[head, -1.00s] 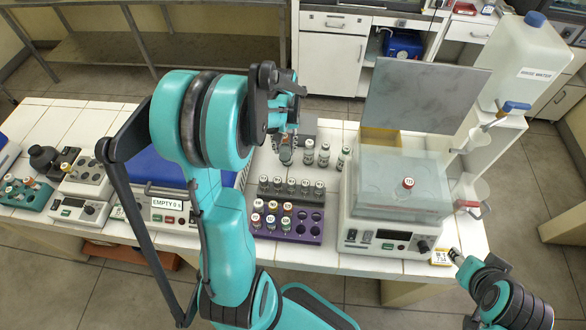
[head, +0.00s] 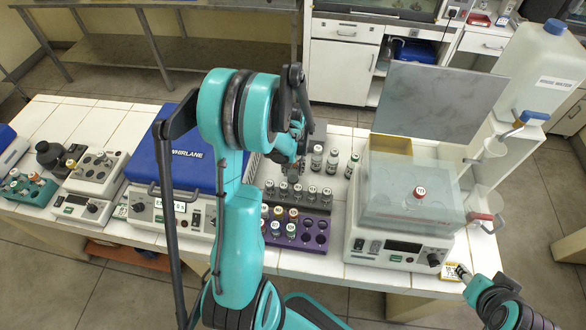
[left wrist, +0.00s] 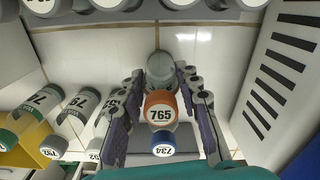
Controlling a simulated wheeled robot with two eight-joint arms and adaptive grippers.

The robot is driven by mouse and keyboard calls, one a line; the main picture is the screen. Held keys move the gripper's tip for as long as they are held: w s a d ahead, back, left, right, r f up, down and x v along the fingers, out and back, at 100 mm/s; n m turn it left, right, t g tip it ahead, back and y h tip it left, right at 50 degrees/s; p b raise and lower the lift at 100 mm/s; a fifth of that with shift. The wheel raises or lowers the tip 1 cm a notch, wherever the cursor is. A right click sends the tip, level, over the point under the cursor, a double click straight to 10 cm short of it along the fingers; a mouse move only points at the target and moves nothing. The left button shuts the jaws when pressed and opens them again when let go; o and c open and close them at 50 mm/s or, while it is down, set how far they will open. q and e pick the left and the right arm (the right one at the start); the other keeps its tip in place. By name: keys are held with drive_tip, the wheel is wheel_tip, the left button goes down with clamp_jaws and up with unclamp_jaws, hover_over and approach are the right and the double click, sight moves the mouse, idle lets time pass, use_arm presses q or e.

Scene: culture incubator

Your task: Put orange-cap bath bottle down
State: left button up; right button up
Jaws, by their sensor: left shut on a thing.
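The orange-cap bath bottle (left wrist: 160,112), marked 765 on its cap, sits between the two fingers of my left gripper (left wrist: 158,125) in the left wrist view. The fingers are shut on it. In the head view my left gripper (head: 293,165) is low over the bench, just behind the grey row of bottles, and mostly hides the bottle. A blue-capped bottle (left wrist: 163,150), marked 734, shows just below the orange cap in the wrist view. Whether the held bottle touches the bench cannot be told. My right gripper (head: 462,272) is at the bench's front right; its fingers are too small to judge.
A purple rack (head: 318,240) with capped vials stands in front. Several bottles (head: 333,162) stand right of my left gripper. The blue-lidded Whirlane machine (head: 178,150) is left of it, and a clear-lidded bath (head: 400,190) is at right.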

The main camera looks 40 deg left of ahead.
use_arm(q)
drive_tip(key=shift+f, duration=0.2)
drive_tip(key=o, duration=1.2)
drive_tip(key=shift+r, duration=0.1)
drive_tip(key=shift+r, duration=0.2)
wheel_tip(320, 180, up, 12)
drive_tip(key=p, duration=0.3)
drive_tip(key=shift+f, duration=0.2)
drive_tip(key=s+d+r+m+t, duration=0.3)
drive_tip(key=s+d+r+m, duration=0.1)
drive_tip(key=d, duration=0.5)
drive_tip(key=s+d+r+m+t, duration=0.4)
drive_tip(key=s+d+r, duration=0.1)
drive_tip(key=d, duration=0.5)
drive_tip(key=shift+d+r, duration=0.25)
drive_tip(key=shift+r, duration=0.3)
